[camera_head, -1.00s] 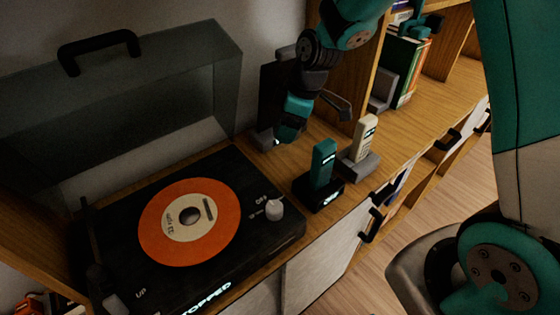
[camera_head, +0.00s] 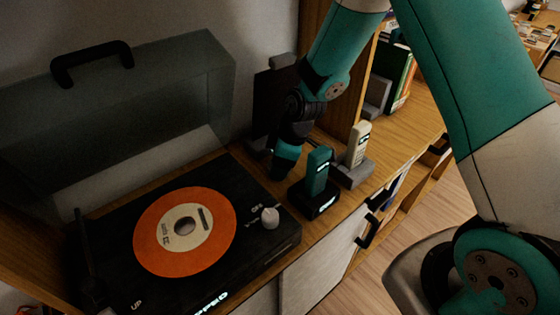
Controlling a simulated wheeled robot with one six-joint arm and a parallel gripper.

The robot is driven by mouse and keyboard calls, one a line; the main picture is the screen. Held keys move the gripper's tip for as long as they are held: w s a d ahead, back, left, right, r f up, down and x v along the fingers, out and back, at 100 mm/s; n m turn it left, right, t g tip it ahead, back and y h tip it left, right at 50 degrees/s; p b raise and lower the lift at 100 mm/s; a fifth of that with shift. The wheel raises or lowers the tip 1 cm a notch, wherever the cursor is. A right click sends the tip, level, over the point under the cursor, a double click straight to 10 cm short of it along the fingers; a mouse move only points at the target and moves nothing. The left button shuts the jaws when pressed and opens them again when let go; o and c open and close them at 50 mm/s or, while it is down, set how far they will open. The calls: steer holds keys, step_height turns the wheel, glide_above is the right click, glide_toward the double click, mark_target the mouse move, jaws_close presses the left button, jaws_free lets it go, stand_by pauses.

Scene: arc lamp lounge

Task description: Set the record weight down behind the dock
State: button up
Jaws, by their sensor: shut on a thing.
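My gripper (camera_head: 284,162) points down at the back of the cabinet top, behind and left of the black dock (camera_head: 322,206). It is shut on the record weight, but the fingertips and the weight are too dark and covered to make out. The black dock holds an upright teal handset (camera_head: 318,170). A grey dock (camera_head: 354,174) with a cream handset (camera_head: 358,143) stands just behind it to the right. I cannot tell whether the weight touches the wood.
A turntable (camera_head: 255,250) with an orange record (camera_head: 150,235) and a white knob (camera_head: 270,216) lies to the left, its clear lid (camera_head: 130,105) raised. A dark panel (camera_head: 270,100) stands behind my gripper. Books (camera_head: 400,75) stand farther right. Wood to their front is clear.

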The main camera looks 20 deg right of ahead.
steer(key=o, duration=1)
steer(key=shift+r, duration=0.1)
steer(key=v, duration=1.1)
steer(key=s+a+r+m, duration=0.2)
steer(key=s+r, duration=0.2)
steer(key=s, duration=0.3)
steer(key=s+a+r+m+g, duration=0.1)
steer(key=s+a+r, duration=0.1)
steer(key=s+r, duration=0.3)
steer(key=s+a+r+m+y, duration=0.1)
steer(key=s+a+r+m, duration=0.1)
steer(key=s, duration=0.9)
steer(key=shift+s+a+r+m+g, duration=0.15)
steer(key=shift+a+r, duration=0.15)
steer(key=shift+r, duration=0.25)
steer(key=shift+a+r+m+g, duration=0.15)
steer(key=shift+a+r, duration=0.15)
steer(key=shift+r, duration=0.3)
